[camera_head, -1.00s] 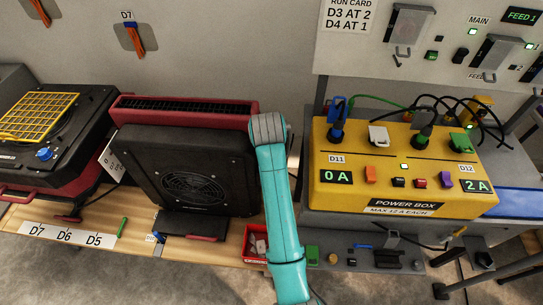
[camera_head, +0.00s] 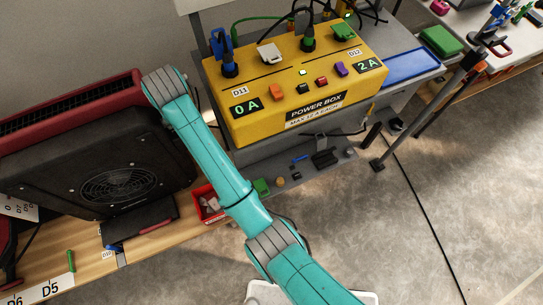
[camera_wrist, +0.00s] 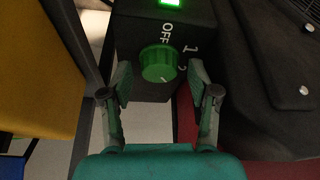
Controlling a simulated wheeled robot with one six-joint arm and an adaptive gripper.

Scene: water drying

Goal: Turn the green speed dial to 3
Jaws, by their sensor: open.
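In the wrist view a green round dial (camera_wrist: 159,63) sits on a dark box (camera_wrist: 140,30). The white marks OFF, 1 and 2 show around it, and a mark for 3 does not show. A short pale line is near the dial's lower edge; I cannot tell exactly which mark it points to. My gripper (camera_wrist: 161,80) is open, with one finger on each side of the dial. Whether the fingers touch it is unclear. In the head view the dial and the fingers are hidden behind my arm and the red-and-black dryer (camera_head: 70,150).
A yellow power box (camera_head: 240,130) with cables stands right of the dryer; its displays read 0 A and 2 A. A red bin (camera_head: 207,203) sits on the wooden bench (camera_head: 165,238). A blue tray (camera_head: 408,68) lies farther right. Grey floor is open at lower right.

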